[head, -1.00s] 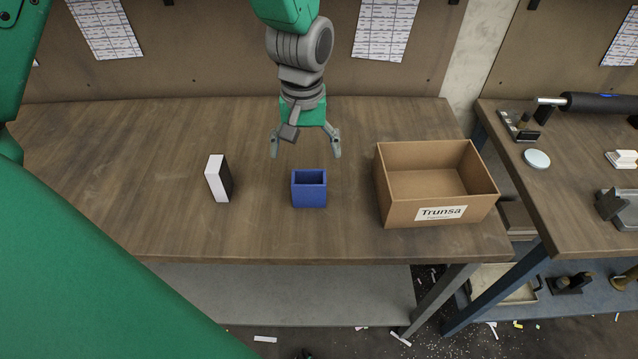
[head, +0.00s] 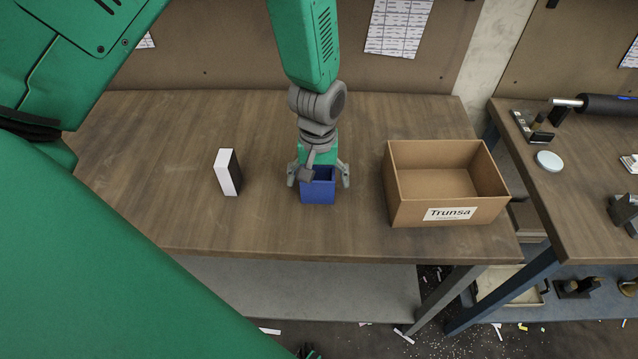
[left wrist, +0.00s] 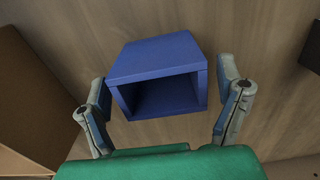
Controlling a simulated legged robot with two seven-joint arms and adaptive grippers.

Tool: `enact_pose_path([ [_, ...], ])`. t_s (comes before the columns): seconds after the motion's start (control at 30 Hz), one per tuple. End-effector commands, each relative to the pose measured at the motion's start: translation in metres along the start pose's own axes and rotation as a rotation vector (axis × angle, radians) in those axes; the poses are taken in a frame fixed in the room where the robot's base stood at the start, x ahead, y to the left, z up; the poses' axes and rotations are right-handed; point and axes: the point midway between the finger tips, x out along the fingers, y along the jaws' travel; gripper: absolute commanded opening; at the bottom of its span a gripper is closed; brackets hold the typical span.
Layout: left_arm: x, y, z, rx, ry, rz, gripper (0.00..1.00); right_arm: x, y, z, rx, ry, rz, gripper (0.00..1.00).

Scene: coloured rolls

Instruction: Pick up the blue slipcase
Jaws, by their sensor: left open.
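The blue slipcase (head: 318,191) stands on the wooden table in the head view, its open end facing up. My left gripper (head: 318,178) is open and lowered over it, one finger on each side. In the left wrist view the slipcase (left wrist: 160,75) lies between the two spread fingers of my left gripper (left wrist: 163,95), with gaps on both sides. Its inside looks empty. My right gripper is not in view.
A cardboard box (head: 400,200) labelled "Trunsa" stands to the right of the slipcase, open and empty. A white and black upright block (head: 228,172) stands to the left. The table (head: 270,225) between them is clear. A second workbench with tools is at the far right.

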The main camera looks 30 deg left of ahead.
Motion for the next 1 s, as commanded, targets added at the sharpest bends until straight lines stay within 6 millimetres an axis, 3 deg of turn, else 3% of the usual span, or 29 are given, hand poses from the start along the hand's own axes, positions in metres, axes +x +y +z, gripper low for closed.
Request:
enact_pose_path([
  [0.03,0.0,0.0,0.0,0.0,0.0,0.0,0.83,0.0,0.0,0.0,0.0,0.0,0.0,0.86],
  [0.17,0.0,0.0,0.0,0.0,-0.001,0.0,0.37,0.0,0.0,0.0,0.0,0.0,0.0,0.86],
  [0.2,0.0,0.0,0.0,0.0,-0.001,0.0,0.33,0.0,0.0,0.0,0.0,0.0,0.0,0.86],
  [0.57,-0.003,0.001,-0.001,0.0,0.0,0.0,0.33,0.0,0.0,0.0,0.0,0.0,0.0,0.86],
  [0.67,-0.014,0.001,-0.001,0.001,0.001,0.001,0.33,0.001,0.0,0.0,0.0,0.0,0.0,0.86],
  [1.0,-0.08,0.001,-0.001,0.0,0.002,0.001,0.33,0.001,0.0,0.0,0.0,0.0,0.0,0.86],
])
